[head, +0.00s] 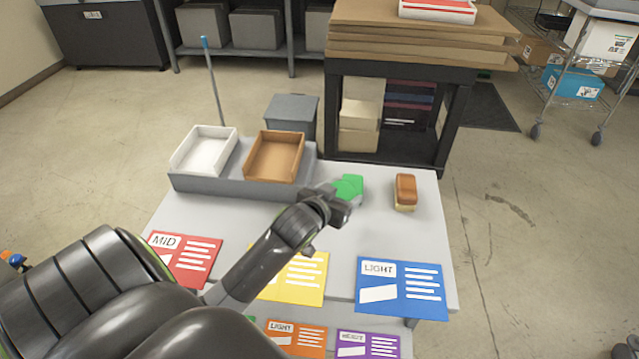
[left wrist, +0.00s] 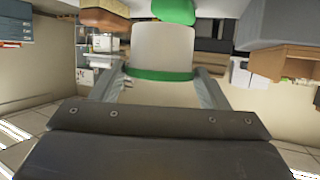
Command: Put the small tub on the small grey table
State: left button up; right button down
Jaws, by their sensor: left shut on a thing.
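The small tub, with green parts, shows in the head view (head: 348,186) beyond my left gripper, which partly hides it. In the left wrist view the tub (left wrist: 162,46) has a pale body with green at both ends. My left gripper (head: 338,206) is shut on it, with one finger on each side in the wrist view (left wrist: 158,76). The light grey table (head: 425,225) lies beneath the arm. I cannot tell whether the tub touches its top. My right gripper is not in view.
On the table, a white tray (head: 200,150) and an orange-brown tray (head: 272,157) stand on a grey riser at back left. A brown and yellow block (head: 405,192) stands at right. Red (head: 185,262), yellow (head: 300,278) and blue (head: 400,290) cards lie in front.

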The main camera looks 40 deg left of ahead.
pick_arm(q)
notch_tip(320, 180, down, 4)
jog(key=shift+w+d+r, duration=0.1)
jog(key=shift+r, duration=0.1)
jog(key=shift+f, duration=1.8)
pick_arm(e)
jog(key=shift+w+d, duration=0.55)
pick_arm(q)
jog(key=shift+f, duration=0.15)
jog(key=o, duration=1)
jog(key=shift+r, duration=0.2)
jog(key=v, duration=1.2)
jog(key=shift+b, duration=0.4)
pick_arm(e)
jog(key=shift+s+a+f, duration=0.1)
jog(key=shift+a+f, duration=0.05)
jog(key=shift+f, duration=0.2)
